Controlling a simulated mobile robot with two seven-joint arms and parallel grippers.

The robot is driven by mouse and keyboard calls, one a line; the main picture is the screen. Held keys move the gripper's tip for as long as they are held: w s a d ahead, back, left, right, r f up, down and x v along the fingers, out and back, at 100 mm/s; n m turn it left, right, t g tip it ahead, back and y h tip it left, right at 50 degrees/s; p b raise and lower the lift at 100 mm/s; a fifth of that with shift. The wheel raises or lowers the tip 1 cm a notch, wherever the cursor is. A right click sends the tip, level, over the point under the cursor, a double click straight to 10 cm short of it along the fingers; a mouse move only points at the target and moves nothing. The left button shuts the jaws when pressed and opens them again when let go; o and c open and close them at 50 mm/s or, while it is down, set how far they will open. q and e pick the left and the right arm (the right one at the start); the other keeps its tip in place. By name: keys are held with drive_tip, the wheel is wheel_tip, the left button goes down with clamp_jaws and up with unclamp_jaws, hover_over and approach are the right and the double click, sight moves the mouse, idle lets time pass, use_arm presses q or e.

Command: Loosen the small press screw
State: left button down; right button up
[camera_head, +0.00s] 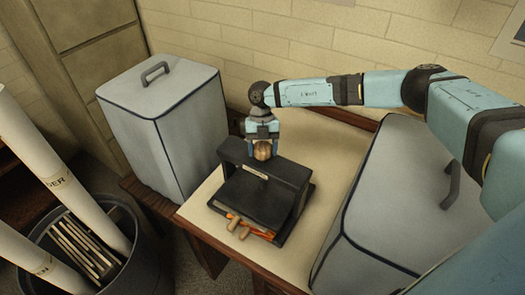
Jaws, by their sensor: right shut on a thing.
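The small press (262,192) is black and stands on the table between two grey covered boxes. Its screw is topped by a round brown knob (263,151) above the middle of the crossbar. My right gripper (263,146) points down from above and is shut on this knob. The screw below the knob is too small to make out. My left gripper is not in view.
A tall grey covered box (165,120) stands close on the left, another (395,205) on the right. Wooden-handled tools (238,226) lie at the press's front. The tabletop (268,257) is bare in front. A dark bin (150,262) holds rolls and sticks at lower left.

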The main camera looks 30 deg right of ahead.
drive_tip(key=shift+f+n+h+b, duration=0.15)
drive_tip(key=shift+n+h+b, duration=0.25)
drive_tip(key=shift+n, duration=0.6)
drive_tip(key=n+h+b, duration=0.1)
drive_tip(key=n, duration=0.1)
drive_tip(key=shift+n+b, duration=0.3)
drive_tip(key=shift+b, duration=0.1)
drive_tip(key=n+h+b, duration=0.1)
drive_tip(key=n+b, duration=0.1)
drive_tip(key=n+h+b, duration=0.1)
drive_tip(key=n, duration=0.2)
drive_tip(key=shift+n+b, duration=0.3)
drive_tip(key=shift+b, duration=0.05)
drive_tip(key=n+t+h+b, duration=0.1)
drive_tip(key=n+b, duration=0.1)
drive_tip(key=n, duration=0.1)
drive_tip(key=shift+n+b, duration=0.3)
drive_tip(key=n+t+h+b, duration=0.1)
drive_tip(key=n+b, duration=0.1)
drive_tip(key=n, duration=0.1)
drive_tip(key=shift+d, duration=0.1)
drive_tip(key=shift+n+t+b, duration=0.3)
drive_tip(key=shift+n+b, duration=0.55)
drive_tip(key=shift+n, duration=0.35)
drive_tip(key=shift+n+h, duration=0.3)
drive_tip(key=shift+n+t+b, duration=0.3)
drive_tip(key=shift+n+b, duration=0.1)
drive_tip(key=shift+r, duration=0.2)
